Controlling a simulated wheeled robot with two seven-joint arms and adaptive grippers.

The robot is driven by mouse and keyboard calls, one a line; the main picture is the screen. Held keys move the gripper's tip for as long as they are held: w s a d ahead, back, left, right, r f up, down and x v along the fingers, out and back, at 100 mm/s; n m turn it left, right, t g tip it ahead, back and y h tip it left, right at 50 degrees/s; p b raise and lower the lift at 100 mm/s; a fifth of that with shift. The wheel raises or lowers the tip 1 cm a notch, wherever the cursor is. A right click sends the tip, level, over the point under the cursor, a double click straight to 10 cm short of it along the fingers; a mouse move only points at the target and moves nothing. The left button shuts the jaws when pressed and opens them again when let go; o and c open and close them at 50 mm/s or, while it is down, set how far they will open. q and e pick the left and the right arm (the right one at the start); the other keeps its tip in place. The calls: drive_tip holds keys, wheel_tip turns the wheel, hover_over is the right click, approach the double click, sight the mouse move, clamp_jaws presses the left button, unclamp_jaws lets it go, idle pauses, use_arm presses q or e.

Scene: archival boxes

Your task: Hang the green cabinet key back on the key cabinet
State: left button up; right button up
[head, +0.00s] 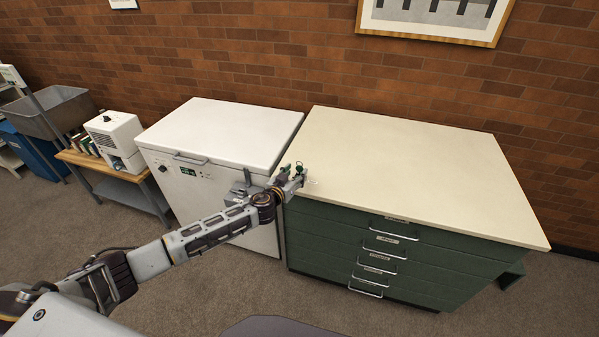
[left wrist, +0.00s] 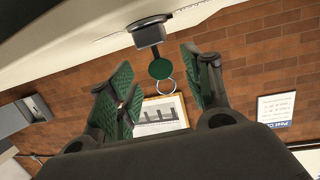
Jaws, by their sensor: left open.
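The green key (left wrist: 160,68) shows in the left wrist view as a round green disc with a pale ring, beside a small dark block (left wrist: 148,34) on the cream surface. My left gripper (left wrist: 157,62) is open, its green-padded fingers on either side of the disc with gaps visible. In the head view, my left gripper (head: 290,174) is at the near left corner of the cream-topped green drawer cabinet (head: 400,170). A small dark green bit (head: 299,167) shows at its fingertips. I cannot make out a key cabinet. My right gripper is not in view.
A white chest freezer (head: 225,130) stands close on the left of the drawer cabinet. Further left are a wooden bench (head: 100,165) with a white device (head: 117,138) and a grey sink (head: 58,112). The cream top is otherwise bare. A framed picture (head: 435,18) hangs behind.

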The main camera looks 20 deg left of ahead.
use_arm(q)
drive_tip(key=shift+x, duration=1.05)
drive_tip(key=shift+c, duration=0.3)
drive_tip(key=c, duration=0.8)
drive_tip(key=shift+c, duration=0.2)
drive_tip(key=shift+r+p, duration=0.75)
drive_tip(key=shift+r, duration=0.4)
drive_tip(key=shift+r+p, duration=1.1)
drive_tip(key=shift+r, duration=0.3)
